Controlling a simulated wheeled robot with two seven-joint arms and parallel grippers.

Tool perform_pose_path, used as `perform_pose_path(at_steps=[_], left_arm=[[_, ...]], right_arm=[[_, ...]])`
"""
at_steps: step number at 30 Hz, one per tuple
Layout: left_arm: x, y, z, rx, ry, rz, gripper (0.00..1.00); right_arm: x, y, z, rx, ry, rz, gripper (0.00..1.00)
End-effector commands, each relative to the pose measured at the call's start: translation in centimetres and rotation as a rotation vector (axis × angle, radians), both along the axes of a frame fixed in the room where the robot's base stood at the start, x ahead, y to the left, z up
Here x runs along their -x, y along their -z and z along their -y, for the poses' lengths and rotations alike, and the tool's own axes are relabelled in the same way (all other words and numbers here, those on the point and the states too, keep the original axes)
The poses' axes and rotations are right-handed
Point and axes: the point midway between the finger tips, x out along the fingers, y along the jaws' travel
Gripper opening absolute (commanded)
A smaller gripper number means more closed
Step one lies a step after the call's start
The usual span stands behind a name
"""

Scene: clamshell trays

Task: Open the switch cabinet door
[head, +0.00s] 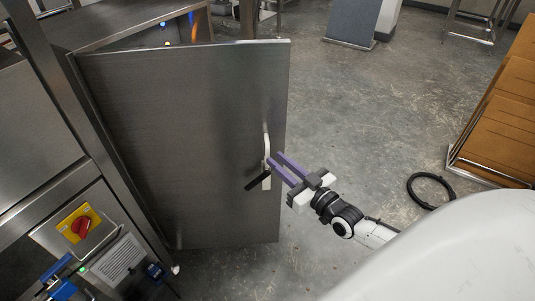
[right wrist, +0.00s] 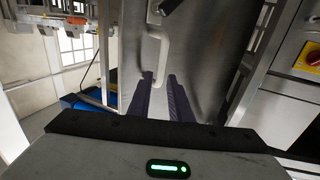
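The switch cabinet door (head: 180,140) is a brushed steel panel. It stands swung out from the cabinet, its left edge by the frame and its right edge free over the floor. A pale upright handle (head: 266,140) with a black lever (head: 257,181) sits near the free edge. My right gripper (head: 274,158) has two purple fingers held apart, their tips at the handle; whether they touch it I cannot tell. My left gripper is not in view.
A red rotary switch on a yellow plate (head: 81,224) is on the steel front at left, with blue parts (head: 60,280) below. A black cable loop (head: 431,190) lies on the floor near brown panels (head: 505,105). The concrete floor (head: 350,110) beyond the door is mostly clear.

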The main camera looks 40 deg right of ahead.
Motion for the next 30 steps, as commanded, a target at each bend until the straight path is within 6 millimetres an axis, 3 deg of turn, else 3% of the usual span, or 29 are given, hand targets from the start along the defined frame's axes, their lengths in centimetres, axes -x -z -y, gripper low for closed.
perform_pose_path(at_steps=[3, 10, 20, 24, 30], left_arm=[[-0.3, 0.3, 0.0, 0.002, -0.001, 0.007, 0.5], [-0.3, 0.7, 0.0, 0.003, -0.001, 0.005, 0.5], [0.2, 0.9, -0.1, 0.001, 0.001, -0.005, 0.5], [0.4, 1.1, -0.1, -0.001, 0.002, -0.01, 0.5], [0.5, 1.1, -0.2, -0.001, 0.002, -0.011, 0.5]], right_arm=[[-2.3, 0.0, -0.1, -0.001, 0.0, 0.003, 0.18], [-4.9, 0.1, -0.4, 0.0, -0.001, -0.001, 0.18], [-5.4, 0.1, -0.5, -0.001, -0.001, -0.003, 0.18], [-5.4, 0.1, -0.5, -0.001, -0.001, -0.003, 0.0], [-5.4, 0.1, -0.5, -0.001, -0.001, -0.003, 0.0]])
